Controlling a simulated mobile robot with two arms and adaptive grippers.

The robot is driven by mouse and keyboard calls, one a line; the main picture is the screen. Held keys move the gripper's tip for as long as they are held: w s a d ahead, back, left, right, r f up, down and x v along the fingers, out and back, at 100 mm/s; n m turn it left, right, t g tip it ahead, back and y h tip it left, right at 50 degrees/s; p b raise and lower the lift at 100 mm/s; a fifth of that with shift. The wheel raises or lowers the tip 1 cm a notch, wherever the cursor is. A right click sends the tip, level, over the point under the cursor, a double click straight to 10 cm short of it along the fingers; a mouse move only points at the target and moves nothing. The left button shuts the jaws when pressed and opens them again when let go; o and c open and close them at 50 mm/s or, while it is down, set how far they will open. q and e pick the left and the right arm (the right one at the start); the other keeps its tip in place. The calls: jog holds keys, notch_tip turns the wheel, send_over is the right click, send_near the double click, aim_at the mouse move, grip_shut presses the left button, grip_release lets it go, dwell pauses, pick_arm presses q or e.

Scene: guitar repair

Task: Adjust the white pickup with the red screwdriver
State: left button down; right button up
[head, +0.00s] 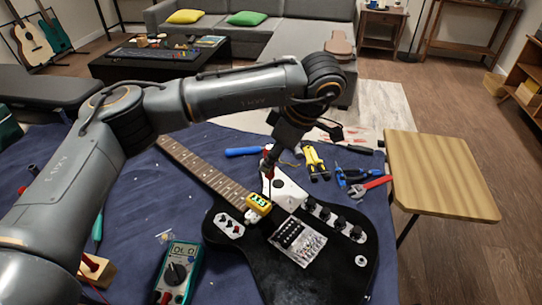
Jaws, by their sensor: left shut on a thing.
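The black electric guitar (335,271) lies on a blue cloth with its neck (197,172) toward the upper left. A small white pickup (251,217) sits near the end of the neck, partly covered by a yellow device with a display (259,203). My left gripper (272,150) is above the guitar, shut on the red screwdriver (267,164). The screwdriver points down, its thin shaft in front of the white pickguard (287,190). Its tip is near the yellow device; I cannot tell whether it touches anything. My right gripper is out of view.
A green multimeter (177,272) lies left of the guitar body. A blue-handled tool (245,152), a yellow tool (316,163) and red-handled pliers (368,187) lie behind it. A wooden stool (440,170) stands to the right. My left arm spans the view above the cloth.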

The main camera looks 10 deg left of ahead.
pick_arm(q)
jog(key=shift+r, duration=0.3)
